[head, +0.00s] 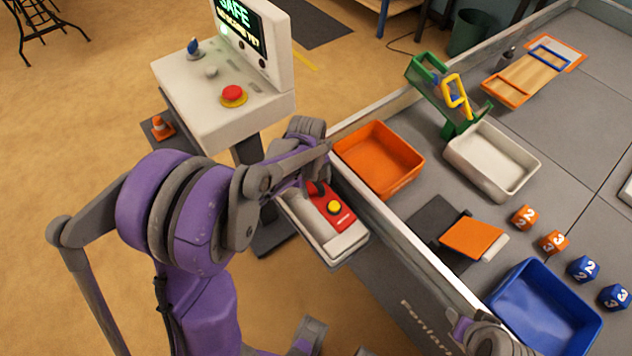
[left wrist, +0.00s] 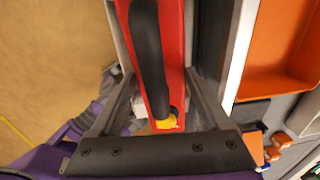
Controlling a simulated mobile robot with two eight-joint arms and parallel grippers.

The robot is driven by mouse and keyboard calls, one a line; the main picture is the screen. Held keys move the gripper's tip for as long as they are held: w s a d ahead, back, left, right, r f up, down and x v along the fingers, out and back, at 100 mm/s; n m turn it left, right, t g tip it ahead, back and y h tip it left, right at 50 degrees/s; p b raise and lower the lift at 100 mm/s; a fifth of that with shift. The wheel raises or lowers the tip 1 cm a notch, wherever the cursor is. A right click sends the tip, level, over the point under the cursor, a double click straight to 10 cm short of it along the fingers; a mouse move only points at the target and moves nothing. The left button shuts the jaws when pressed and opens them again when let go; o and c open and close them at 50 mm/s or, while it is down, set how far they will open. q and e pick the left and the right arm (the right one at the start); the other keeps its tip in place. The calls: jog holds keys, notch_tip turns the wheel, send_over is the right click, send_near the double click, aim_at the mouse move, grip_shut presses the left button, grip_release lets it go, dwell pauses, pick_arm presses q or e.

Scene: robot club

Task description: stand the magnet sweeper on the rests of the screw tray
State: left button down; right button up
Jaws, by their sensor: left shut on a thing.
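The magnet sweeper, a red body with a black handle and a yellow button, shows in the head view (head: 343,219) and fills the middle of the left wrist view (left wrist: 173,60). My left gripper (head: 308,182) is shut on it; its fingers stand either side of the sweeper in the left wrist view (left wrist: 158,100). The pale screw tray (head: 347,246) shows below and around the sweeper, outside the field wall. The sweeper and my arm hide most of the tray and its rests. I cannot tell whether the sweeper touches them.
The field wall (head: 405,240) runs close to the right of the tray. An orange bin (head: 378,150) lies just inside it. A control console (head: 190,95) with a red button stands at the back left. A blue bin (head: 545,310) and numbered cubes (head: 554,242) lie farther right.

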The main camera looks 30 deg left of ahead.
aim_at(316, 192)
pick_arm(q)
jog(key=shift+f+b, duration=1.35)
jog(key=shift+f, duration=0.75)
jog(key=shift+s+d+f, duration=0.1)
jog(key=shift+s+d+f, duration=0.15)
jog(key=shift+s+f, duration=0.05)
jog(key=shift+s, duration=0.05)
grip_release()
jog(key=r, duration=0.3)
jog(key=r+p, duration=0.1)
jog(key=r, duration=0.7)
jog(key=shift+s+a, duration=0.25)
jog(key=shift+s, duration=0.15)
